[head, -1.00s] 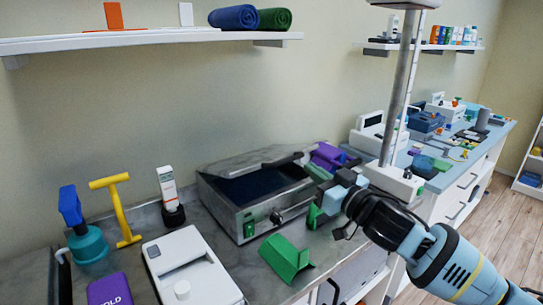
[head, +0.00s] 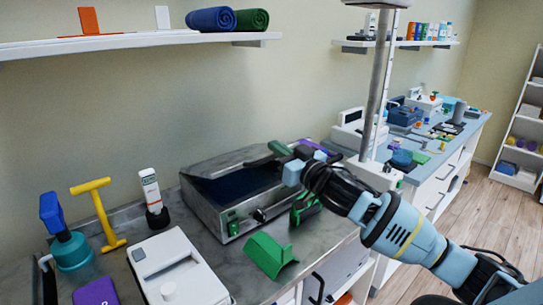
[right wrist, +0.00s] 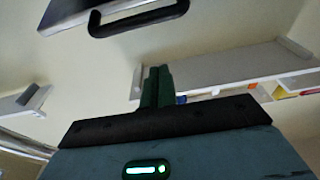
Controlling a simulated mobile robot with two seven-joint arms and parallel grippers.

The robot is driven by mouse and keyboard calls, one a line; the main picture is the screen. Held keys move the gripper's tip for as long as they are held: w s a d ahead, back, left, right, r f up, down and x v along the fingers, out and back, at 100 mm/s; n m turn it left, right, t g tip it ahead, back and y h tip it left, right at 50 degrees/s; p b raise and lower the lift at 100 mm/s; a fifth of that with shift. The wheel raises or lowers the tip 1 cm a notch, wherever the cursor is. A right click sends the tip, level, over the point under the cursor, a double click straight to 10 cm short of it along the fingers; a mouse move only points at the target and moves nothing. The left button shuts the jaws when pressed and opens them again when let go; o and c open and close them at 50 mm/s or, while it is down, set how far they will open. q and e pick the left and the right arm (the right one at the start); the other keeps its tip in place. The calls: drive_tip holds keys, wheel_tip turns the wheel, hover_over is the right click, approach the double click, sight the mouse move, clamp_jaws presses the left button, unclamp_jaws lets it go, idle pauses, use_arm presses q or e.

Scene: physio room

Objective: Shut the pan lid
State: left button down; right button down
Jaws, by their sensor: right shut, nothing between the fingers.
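The pan (head: 207,213) is a grey metal box on the counter in the head view. Its grey lid (head: 228,162) is raised at a low angle, with a dark gap showing the inside. My right gripper (head: 280,148) is shut and empty, its dark green fingers by the lid's right end. In the right wrist view the shut fingers (right wrist: 156,86) point towards a wall. A grey panel with a black bar handle (right wrist: 138,18), probably the lid's, shows above them, apart from the fingertips. My left gripper is not in view.
A green folded block (head: 270,254) and a white device (head: 178,268) stand in front of the pan. A white bottle (head: 151,193) and a yellow T-shaped tool (head: 98,212) stand to its left. A shelf (head: 140,40) hangs above; a metal pole (head: 378,90) rises at the right.

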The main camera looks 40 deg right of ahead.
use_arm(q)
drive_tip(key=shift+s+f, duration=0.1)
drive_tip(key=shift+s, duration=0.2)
use_arm(e)
drive_tip(key=w+f, duration=0.3)
drive_tip(key=shift+a+f, duration=0.2)
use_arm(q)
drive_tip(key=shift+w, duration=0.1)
